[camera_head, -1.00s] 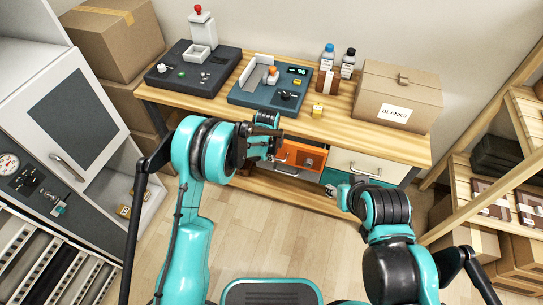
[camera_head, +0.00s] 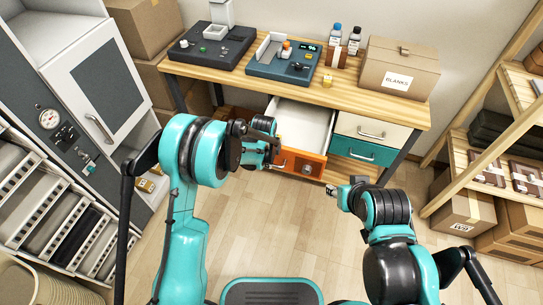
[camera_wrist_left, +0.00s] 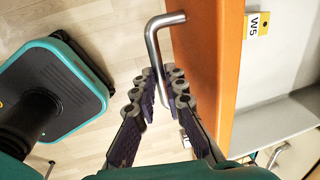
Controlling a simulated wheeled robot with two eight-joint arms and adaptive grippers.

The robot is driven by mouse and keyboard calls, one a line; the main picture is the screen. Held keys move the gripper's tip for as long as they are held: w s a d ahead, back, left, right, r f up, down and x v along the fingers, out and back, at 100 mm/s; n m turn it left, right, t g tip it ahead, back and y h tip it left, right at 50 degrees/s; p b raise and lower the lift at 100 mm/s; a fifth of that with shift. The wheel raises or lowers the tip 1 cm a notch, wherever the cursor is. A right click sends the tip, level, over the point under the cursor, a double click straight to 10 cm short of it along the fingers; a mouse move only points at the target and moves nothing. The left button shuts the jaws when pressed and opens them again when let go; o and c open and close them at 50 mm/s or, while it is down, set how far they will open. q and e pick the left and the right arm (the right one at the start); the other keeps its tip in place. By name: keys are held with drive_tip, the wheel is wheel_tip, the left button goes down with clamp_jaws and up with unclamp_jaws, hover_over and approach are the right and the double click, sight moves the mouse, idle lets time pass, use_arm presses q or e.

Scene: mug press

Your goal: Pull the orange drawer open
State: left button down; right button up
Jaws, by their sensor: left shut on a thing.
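My left gripper (camera_head: 272,152) is at the left part of the drawer front. In the left wrist view my left gripper (camera_wrist_left: 158,88) is shut on the grey metal bar handle (camera_wrist_left: 152,45), with fingers on both sides of the bar. My right gripper (camera_head: 331,189) hangs in front of the bench, right of the drawer, touching nothing; its jaw opening is too small to judge.
A cream drawer (camera_head: 372,130) and a teal drawer (camera_head: 364,150) are shut to the right. A cardboard box (camera_head: 398,68) stands on the bench (camera_head: 350,97). Shelving (camera_head: 465,150) is at right; floor in front is clear.

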use_arm(q)
drive_tip(key=shift+s+a, duration=0.2)
drive_tip(key=shift+s, duration=0.45)
drive_tip(key=c, duration=1.6)
unclamp_jaws()
drive_tip(key=shift+o, duration=0.2)
drive_tip(key=shift+r, duration=0.1)
wheel_tip(320, 180, up, 12)
drive_tip(key=s, duration=0.2)
drive_tip(key=shift+a+f, duration=0.2)
drive_tip(key=shift+a, duration=0.1)
